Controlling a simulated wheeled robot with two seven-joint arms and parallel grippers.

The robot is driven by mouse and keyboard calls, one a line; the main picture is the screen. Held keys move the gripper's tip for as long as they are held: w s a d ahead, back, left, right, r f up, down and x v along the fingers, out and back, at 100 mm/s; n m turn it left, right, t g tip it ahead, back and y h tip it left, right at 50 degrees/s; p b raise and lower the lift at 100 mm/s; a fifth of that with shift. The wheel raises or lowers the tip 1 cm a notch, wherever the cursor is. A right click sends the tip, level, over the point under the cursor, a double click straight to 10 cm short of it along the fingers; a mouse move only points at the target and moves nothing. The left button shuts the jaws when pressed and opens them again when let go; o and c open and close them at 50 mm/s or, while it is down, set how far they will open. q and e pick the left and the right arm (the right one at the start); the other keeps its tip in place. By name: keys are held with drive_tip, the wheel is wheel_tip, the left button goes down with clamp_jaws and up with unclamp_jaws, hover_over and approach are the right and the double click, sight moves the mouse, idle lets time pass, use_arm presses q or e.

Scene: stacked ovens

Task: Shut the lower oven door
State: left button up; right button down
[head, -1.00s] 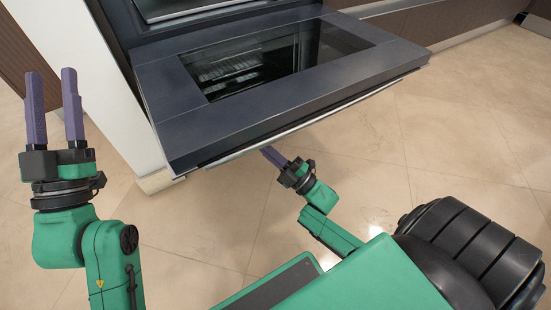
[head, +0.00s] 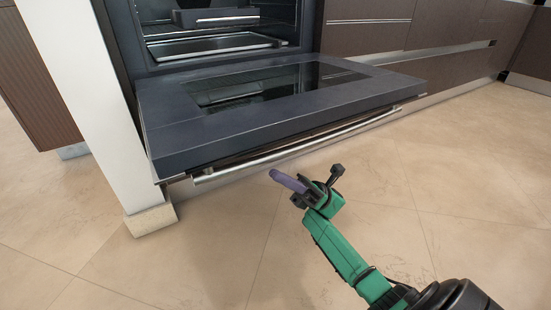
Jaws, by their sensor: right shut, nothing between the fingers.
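The lower oven door (head: 165,118) is folded down and lies open, close to level, in front of the oven cavity. It is dark with a glass pane, and a metal bar handle (head: 300,148) runs along its front edge. My right gripper (head: 273,176) is shut and empty. Its purple fingers point up and left, just below the handle in the picture. I see a gap of floor between the fingertips and the handle. My left gripper is out of view.
The open oven cavity (head: 215,45) holds metal trays behind the door. A white side panel (head: 95,100) stands at the left. Brown drawer fronts (head: 440,60) line the wall to the right. The tiled floor (head: 120,265) in front is clear.

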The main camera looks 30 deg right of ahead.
sight(261, 149)
drive_tip(key=r, duration=0.2)
drive_tip(key=a+r+b, duration=0.1)
drive_tip(key=r, duration=0.2)
drive_tip(key=shift+w+a+r, duration=0.1)
drive_tip(key=shift+a+r, duration=0.05)
drive_tip(key=shift+r, duration=0.1)
